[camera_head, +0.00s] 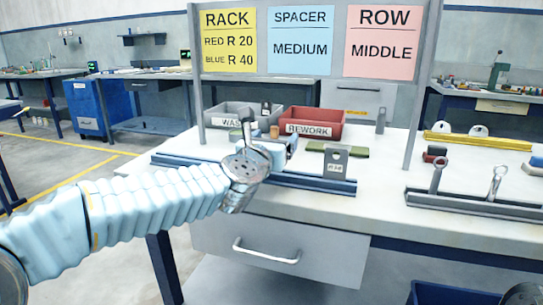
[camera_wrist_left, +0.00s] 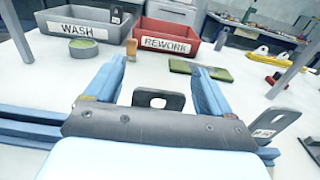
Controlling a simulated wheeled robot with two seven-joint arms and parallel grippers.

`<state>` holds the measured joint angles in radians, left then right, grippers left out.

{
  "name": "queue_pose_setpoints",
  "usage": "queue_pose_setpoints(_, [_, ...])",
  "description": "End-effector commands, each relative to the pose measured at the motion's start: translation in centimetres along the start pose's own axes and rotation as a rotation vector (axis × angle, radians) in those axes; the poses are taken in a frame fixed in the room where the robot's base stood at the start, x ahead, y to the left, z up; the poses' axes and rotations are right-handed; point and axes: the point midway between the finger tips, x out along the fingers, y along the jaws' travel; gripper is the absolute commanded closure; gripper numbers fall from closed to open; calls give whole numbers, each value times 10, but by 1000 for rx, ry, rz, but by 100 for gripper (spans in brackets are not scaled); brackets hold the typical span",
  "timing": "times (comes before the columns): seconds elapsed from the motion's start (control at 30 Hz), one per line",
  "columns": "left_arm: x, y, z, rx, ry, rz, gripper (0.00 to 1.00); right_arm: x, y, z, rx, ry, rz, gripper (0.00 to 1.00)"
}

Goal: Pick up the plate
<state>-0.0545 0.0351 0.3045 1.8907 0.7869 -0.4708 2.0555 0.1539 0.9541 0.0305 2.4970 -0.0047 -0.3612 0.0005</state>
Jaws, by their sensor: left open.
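A grey plate (camera_wrist_left: 175,102) with an oblong hole stands upright between the fingers of my left gripper (camera_wrist_left: 160,68) in the wrist view. The fingers are open, one on each side of it, and its lower part is hidden by the gripper body. I cannot tell whether they touch it. In the head view my left gripper (camera_head: 262,150) is over the left part of the blue rack (camera_head: 310,183). A second grey plate (camera_head: 336,155) with a hole and a small label stands upright in the rack to the right; it also shows in the wrist view (camera_wrist_left: 282,118).
Behind the rack are a grey WASH bin (camera_head: 229,110) with a plate in it, a red REWORK bin (camera_head: 318,126) and a green pad (camera_head: 345,149). A grey rack (camera_head: 470,203) with ringed pieces is at right. Sign frame posts (camera_head: 413,100) rise from the bench.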

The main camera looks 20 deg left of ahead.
Motion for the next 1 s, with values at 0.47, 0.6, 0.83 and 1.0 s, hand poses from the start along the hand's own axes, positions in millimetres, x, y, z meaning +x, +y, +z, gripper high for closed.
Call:
queue_pose_setpoints(0.47, [1, 0, 0, 0, 0, 0, 55, 0, 0, 0, 0, -1, 0, 57])
queue_pose_setpoints(0.6, [1, 0, 0, 0, 0, 0, 77, 0, 0, 0, 0, -1, 0, 57])
queue_pose_setpoints(0.83, [1, 0, 1, 0, -1, 0, 78, 0, 0, 0, 0, -1, 0, 57])
queue_pose_setpoints(1.0, [1, 0, 11, 0, -1, 0, 78, -5, -2, 0, -1, -1, 0, 57])
